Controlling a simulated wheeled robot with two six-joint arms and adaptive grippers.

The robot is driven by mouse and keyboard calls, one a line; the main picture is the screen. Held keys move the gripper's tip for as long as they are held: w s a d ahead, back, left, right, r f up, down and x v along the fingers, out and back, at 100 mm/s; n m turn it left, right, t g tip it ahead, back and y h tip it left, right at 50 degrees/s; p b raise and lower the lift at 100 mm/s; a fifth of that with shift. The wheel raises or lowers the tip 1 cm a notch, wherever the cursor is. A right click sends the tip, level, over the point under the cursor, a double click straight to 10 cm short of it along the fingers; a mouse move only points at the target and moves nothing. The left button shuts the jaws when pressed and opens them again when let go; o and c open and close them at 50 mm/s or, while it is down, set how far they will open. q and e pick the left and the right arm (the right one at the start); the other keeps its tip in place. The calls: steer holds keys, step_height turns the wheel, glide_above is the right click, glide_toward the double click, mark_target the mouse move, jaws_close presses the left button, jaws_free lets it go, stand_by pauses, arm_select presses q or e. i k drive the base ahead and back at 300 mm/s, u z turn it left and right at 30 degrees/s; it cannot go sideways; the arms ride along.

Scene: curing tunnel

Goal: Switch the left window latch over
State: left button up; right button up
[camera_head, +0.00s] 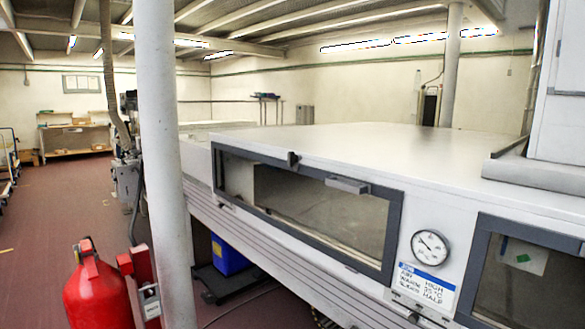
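The left window (391,235) is a long dark-framed pane in the front of the big white curing tunnel (330,140). It looks shut. A small dark latch (292,160) stands on the upper edge of its frame, roughly upright. Which setting it is in I cannot tell. A grey bar handle (347,185) sticks out of the upper frame to the right of the latch. Neither of my grippers shows in the head view.
A white pole (163,150) stands left of the window, with a red fire extinguisher (97,290) before it. A round gauge (430,247) and a label (424,287) sit between the left window and a second window (530,285). Red floor is open at left.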

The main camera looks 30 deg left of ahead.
mark_target(294, 160)
steer(key=u, duration=0.5)
steer(key=k, duration=0.6)
steer(key=u, duration=1.15)
steer(key=i, duration=1.5)
steer(key=z, duration=0.65)
